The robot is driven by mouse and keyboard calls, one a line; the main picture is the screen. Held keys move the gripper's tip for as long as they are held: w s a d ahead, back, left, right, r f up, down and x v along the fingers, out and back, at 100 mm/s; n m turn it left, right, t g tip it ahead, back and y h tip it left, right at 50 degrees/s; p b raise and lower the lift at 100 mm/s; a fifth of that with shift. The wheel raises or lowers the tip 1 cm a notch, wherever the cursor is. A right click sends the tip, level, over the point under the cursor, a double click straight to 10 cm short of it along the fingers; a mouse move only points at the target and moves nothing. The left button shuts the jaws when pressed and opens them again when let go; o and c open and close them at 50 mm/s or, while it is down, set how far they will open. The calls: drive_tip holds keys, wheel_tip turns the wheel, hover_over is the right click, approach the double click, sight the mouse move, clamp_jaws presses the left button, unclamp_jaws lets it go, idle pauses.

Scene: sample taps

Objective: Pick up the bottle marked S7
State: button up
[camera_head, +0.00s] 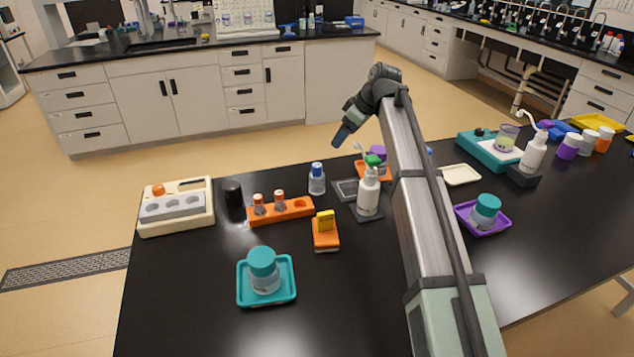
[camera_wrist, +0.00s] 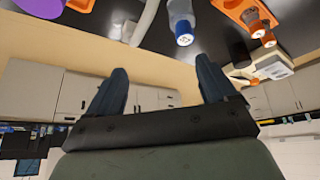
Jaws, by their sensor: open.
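A clear bottle with a blue cap (camera_head: 317,180) stands upright on the black bench, left of a white pump bottle (camera_head: 368,193). The blue-capped bottle also shows at the top of the wrist view (camera_wrist: 182,20). Two small orange-capped bottles (camera_head: 259,204) (camera_head: 279,200) stand in an orange rack (camera_head: 295,213). My gripper (camera_head: 342,136) is raised above and beyond the bench's far edge, apart from all bottles. In the wrist view its two dark fingers (camera_wrist: 161,65) are spread with nothing between them.
A dark cylinder (camera_head: 232,192) stands left of the orange rack, near a cream-coloured device (camera_head: 147,226). A teal-lidded jar (camera_head: 263,270) sits in a teal tray (camera_head: 266,301). A yellow-and-orange item (camera_head: 325,232) lies nearby. The bench's front left is clear.

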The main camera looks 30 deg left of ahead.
sight(315, 175)
drive_tip(key=shift+n+g+h, duration=0.3)
drive_tip(key=shift+g+h, duration=0.1)
drive_tip(key=shift+h, duration=0.3)
drive_tip(key=s+a+f, duration=0.1)
drive_tip(key=a+f, duration=0.1)
drive_tip(key=f, duration=0.1)
drive_tip(key=s+a+f, duration=0.1)
drive_tip(key=a+f, duration=0.2)
drive_tip(key=f, duration=0.1)
drive_tip(key=s+a+f, duration=0.1)
drive_tip(key=a+f, duration=0.1)
drive_tip(key=f, duration=0.1)
drive_tip(key=shift+s+a+f, duration=0.2)
drive_tip(key=shift+s, duration=0.05)
drive_tip(key=shift+d+x, duration=0.25)
drive_tip(key=shift+x, duration=1.05)
drive_tip(key=shift+d+x, duration=0.25)
drive_tip(key=shift+x, duration=1.1)
drive_tip(key=shift+f, duration=0.2)
drive_tip(key=c, duration=1.1)
